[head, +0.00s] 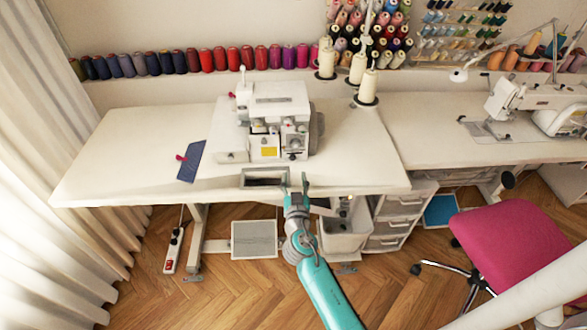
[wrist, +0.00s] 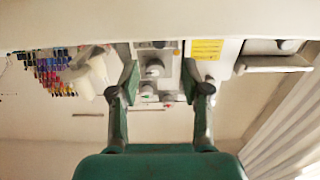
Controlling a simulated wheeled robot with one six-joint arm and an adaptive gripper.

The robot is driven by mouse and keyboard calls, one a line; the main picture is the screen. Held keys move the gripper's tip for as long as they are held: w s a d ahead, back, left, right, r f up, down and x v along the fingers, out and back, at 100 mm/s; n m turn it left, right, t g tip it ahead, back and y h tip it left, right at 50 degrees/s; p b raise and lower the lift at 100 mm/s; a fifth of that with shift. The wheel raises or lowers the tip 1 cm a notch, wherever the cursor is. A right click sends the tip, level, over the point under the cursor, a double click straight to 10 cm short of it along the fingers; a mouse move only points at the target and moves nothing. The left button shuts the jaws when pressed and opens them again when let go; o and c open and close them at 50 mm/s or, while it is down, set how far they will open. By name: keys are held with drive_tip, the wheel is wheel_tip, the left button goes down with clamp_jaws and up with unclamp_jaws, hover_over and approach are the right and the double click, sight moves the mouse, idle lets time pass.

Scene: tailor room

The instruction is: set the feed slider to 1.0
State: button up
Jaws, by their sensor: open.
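A white overlock sewing machine (head: 272,100) stands on the table; its front panel has a yellow label (head: 268,152) and several small dials and controls (head: 293,142) at the right. I cannot tell which control is the feed slider, or its setting. My gripper (head: 294,184) is open and empty near the table's front edge, in front of the right part of the machine and apart from it. In the wrist view, which looks upside down, the control panel with a round dial (wrist: 153,68) shows between the open fingers (wrist: 158,82), with the yellow label (wrist: 207,49) beside them.
The white table (head: 120,150) has a recessed tray (head: 265,179) at its front edge. A dark blue flat piece (head: 192,162) with a small red item lies left of the machine. Thread cones (head: 358,68) stand behind. A pink chair (head: 510,245) is at the right.

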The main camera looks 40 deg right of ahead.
drive_tip(key=shift+v, duration=2.25)
drive_tip(key=shift+s, duration=0.15)
drive_tip(key=s+a+f+n+y, duration=0.35)
drive_tip(key=s+a, duration=0.25)
drive_tip(key=s, duration=0.5)
drive_tip(key=s+a+f+n+y, duration=0.2)
drive_tip(key=s+a+f+y, duration=0.3)
drive_tip(key=s, duration=0.6)
drive_tip(key=s+a+r, duration=0.2)
drive_tip(key=s+r, duration=0.5)
drive_tip(key=s, duration=0.2)
drive_tip(key=s+a+r+n+y, duration=0.1)
drive_tip(key=s+a+r, duration=0.2)
drive_tip(key=s+r, duration=0.3)
drive_tip(key=v, duration=0.4)
drive_tip(key=shift+f, duration=0.15)
drive_tip(key=shift+a+y, duration=0.15)
drive_tip(key=shift+y, duration=0.1)
